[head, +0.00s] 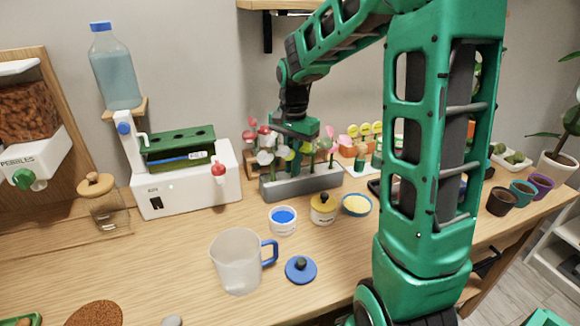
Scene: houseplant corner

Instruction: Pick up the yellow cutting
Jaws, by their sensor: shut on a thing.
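My gripper (296,147) is over the long grey trough (302,183) at the back of the table, pointing down among the upright cuttings. It is shut on a thin cutting, which looks like the yellow cutting (285,153) with a small pale yellow head. The fingertips and the stem are small and partly covered by other cuttings, so the exact grip is hard to see. White, red and pink-headed cuttings stand close around the gripper in the trough.
A white machine (187,185) with a green tray stands left of the trough. A clear jug (237,262) and a blue lid (301,269) are nearer. Yellow-headed markers (364,129) stand behind right.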

